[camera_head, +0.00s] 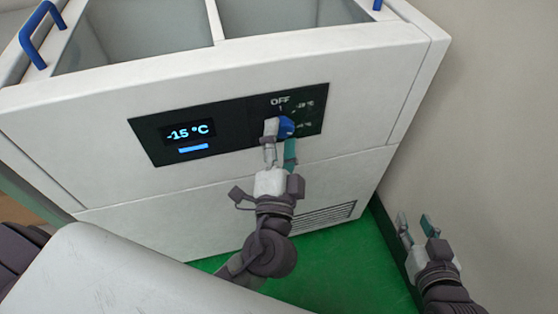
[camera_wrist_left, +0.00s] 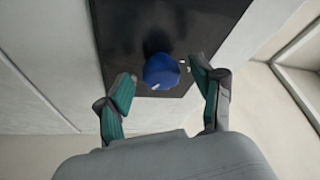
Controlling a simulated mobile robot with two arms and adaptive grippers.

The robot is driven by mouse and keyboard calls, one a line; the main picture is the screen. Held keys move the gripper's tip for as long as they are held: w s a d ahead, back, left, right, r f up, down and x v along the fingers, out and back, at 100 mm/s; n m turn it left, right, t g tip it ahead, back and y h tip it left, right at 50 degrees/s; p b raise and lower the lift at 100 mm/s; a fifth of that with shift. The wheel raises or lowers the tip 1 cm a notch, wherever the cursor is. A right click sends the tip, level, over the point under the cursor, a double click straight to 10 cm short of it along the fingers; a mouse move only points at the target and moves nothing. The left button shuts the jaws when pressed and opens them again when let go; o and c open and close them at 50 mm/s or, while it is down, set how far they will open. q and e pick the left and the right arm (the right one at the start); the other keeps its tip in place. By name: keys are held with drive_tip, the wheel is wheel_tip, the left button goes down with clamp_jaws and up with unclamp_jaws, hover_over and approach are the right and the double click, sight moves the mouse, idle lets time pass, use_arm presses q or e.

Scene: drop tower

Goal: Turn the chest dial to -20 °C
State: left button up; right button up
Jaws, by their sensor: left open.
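The chest (camera_head: 120,190) is a white freezer with a black control panel (camera_head: 227,140) on its front. The panel's display (camera_head: 187,132) reads -15 °C, with a blue bar below it. The blue dial (camera_head: 287,126) is on the panel's right part, below the OFF mark. My left gripper (camera_head: 280,141) is open at the dial. In the left wrist view the blue dial (camera_wrist_left: 161,71) lies between its spread fingers, with gaps at both sides. The gripper partly hides the dial and its marks in the head view. My right gripper (camera_head: 414,220) is open and empty at the lower right.
The chest's top shows two glass panes (camera_head: 290,15) and a blue handle (camera_head: 42,35) at the left. A vent grille (camera_head: 325,216) is low on the front. A pale wall (camera_head: 490,120) stands to the right. Green floor (camera_head: 335,260) is visible below.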

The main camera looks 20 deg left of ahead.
use_arm(q)
drive_tip(key=v, duration=1)
drive_tip(key=shift+s+d, duration=0.2)
drive_tip(key=shift+s, duration=0.2)
drive_tip(key=shift+a+f, duration=0.1)
drive_tip(key=shift+f, duration=0.05)
